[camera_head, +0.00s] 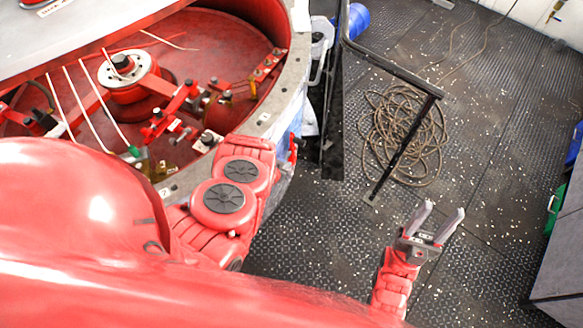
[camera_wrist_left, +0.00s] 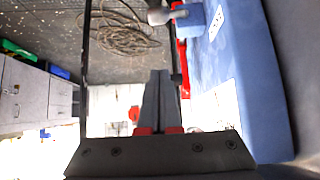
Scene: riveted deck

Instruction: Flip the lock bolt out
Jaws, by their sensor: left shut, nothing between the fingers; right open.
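My left gripper (camera_wrist_left: 160,78) shows in the left wrist view with its two grey fingers together and nothing between them. Its tips are beside a red bar (camera_wrist_left: 183,68) on the side of a blue-walled housing (camera_wrist_left: 235,70). A grey rounded bolt-like part (camera_wrist_left: 166,15) sticks out from the housing above the bar; I cannot tell for certain which part is the lock bolt. In the head view my left arm reaches to the rim of the round hatch (camera_head: 262,122), and its fingers are hidden. A small red part (camera_head: 292,148) shows just beyond it. My right gripper (camera_head: 439,213) is open and empty above the deck.
A black handrail (camera_head: 395,68) stands right of the hatch, with a coiled hose (camera_head: 400,135) on the deck behind it. A grey cabinet (camera_head: 562,250) is at the right edge. The riveted deck (camera_head: 490,170) between is clear apart from scattered flecks.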

